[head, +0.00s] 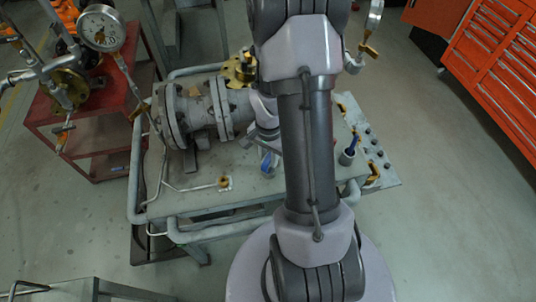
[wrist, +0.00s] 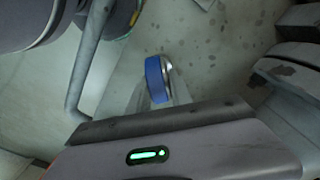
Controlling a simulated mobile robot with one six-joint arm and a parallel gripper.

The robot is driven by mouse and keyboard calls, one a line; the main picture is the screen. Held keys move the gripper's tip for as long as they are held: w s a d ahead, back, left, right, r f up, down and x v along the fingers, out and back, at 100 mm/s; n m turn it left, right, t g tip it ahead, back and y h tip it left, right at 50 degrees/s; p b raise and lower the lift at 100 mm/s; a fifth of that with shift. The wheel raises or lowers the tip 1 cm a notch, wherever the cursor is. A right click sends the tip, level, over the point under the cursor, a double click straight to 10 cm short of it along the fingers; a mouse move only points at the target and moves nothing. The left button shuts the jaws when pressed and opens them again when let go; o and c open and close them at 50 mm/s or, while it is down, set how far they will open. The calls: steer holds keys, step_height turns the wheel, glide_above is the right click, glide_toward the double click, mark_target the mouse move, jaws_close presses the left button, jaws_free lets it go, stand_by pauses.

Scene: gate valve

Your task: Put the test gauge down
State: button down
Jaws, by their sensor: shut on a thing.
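The test gauge, seen as a blue round body with a shiny metal edge (wrist: 157,78), is between the fingertips of my gripper (wrist: 160,92) in the wrist view. My gripper is shut on it. In the head view a bit of the blue gauge (head: 266,162) shows low over the grey bench top (head: 205,185), just left of my arm. I cannot tell whether the gauge touches the bench. Its dial face is not visible.
A grey flanged valve (head: 198,110) lies on the bench to the left of my gripper. A small brass fitting (head: 223,182) sits near the front. A blue-rimmed item (head: 348,154) stands on the right. A dial gauge (head: 101,28) is on pipework above the red cart (head: 100,130).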

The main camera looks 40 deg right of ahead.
steer(key=shift+s+f, duration=0.1)
steer(key=shift+s, duration=0.1)
steer(key=c, duration=1.2)
jaws_free()
steer(key=shift+o, duration=0.2)
step_height(320, 180, up, 13)
steer(key=p, duration=0.5)
steer(key=w+a+r+n+t, duration=0.2)
steer(key=a+r+n, duration=0.2)
steer(key=a+r, duration=0.65)
steer(key=s+a+r+n+t+y, duration=0.1)
steer(key=s+a+r+n+t, duration=0.1)
steer(key=s+a+r+n, duration=0.4)
steer(key=s+a+r+n+t+y, duration=0.1)
steer(key=s+a+r+t, duration=0.2)
steer(key=a, duration=0.5)
steer(key=shift+g, duration=0.6)
steer(key=f+b, duration=0.3)
steer(key=b, duration=0.1)
steer(key=f+b, duration=0.3)
steer(key=shift+d+b, duration=0.2)
steer(key=shift+b, duration=0.2)
